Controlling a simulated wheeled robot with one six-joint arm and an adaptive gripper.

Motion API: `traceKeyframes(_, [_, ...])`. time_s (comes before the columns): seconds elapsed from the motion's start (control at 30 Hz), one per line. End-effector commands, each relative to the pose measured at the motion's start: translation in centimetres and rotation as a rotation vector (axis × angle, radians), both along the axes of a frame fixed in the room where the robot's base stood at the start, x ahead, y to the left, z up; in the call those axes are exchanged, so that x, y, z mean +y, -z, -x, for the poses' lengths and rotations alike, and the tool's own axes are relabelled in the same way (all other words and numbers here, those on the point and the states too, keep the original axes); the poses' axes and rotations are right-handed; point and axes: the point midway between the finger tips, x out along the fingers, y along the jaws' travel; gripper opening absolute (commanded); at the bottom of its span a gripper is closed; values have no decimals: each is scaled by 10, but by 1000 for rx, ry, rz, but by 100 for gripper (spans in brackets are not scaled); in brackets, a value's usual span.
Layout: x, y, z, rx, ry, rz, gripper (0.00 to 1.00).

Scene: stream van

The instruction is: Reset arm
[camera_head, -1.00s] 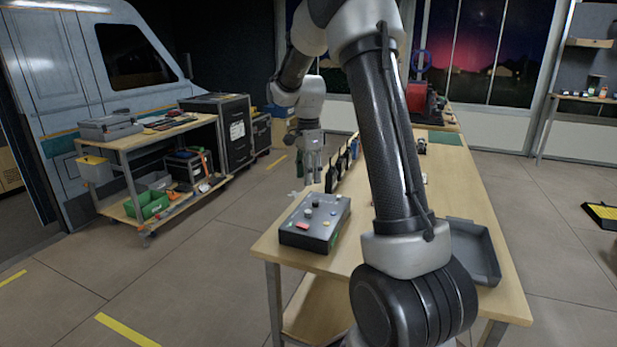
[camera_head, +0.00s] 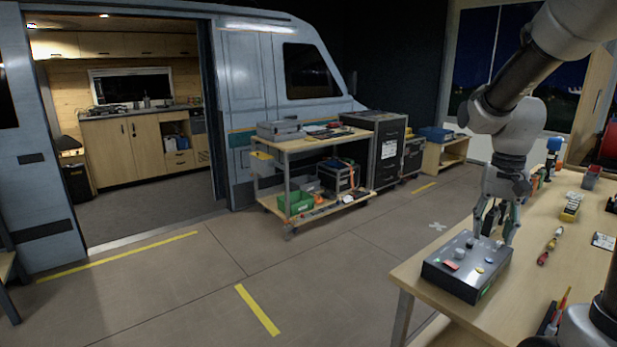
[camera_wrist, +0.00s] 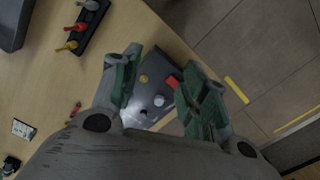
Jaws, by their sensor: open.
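My gripper (camera_head: 494,222) hangs at the end of my arm on the right side of the head view, just above and behind the grey control box (camera_head: 468,268). In the wrist view its two green-padded fingers (camera_wrist: 160,95) are spread apart with nothing held between them. The control box shows between and beyond the fingers in the wrist view (camera_wrist: 150,98), with a red, a yellow and pale knobs on top. I cannot tell whether the fingertips touch the box.
The wooden workbench (camera_head: 535,285) carries small tools and a red-handled screwdriver (camera_head: 546,252). A tool cart (camera_head: 310,145) stands by the van (camera_head: 265,80), whose side door is open. The tiled floor (camera_head: 200,290) left of the bench is clear.

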Motion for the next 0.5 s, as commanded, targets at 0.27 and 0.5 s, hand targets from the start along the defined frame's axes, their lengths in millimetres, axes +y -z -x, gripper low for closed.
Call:
traceKeyframes(0.27, [27,-44,111,-156,-393,26,44])
traceKeyframes(0.5, [38,-62,162,-322,-450,65,44])
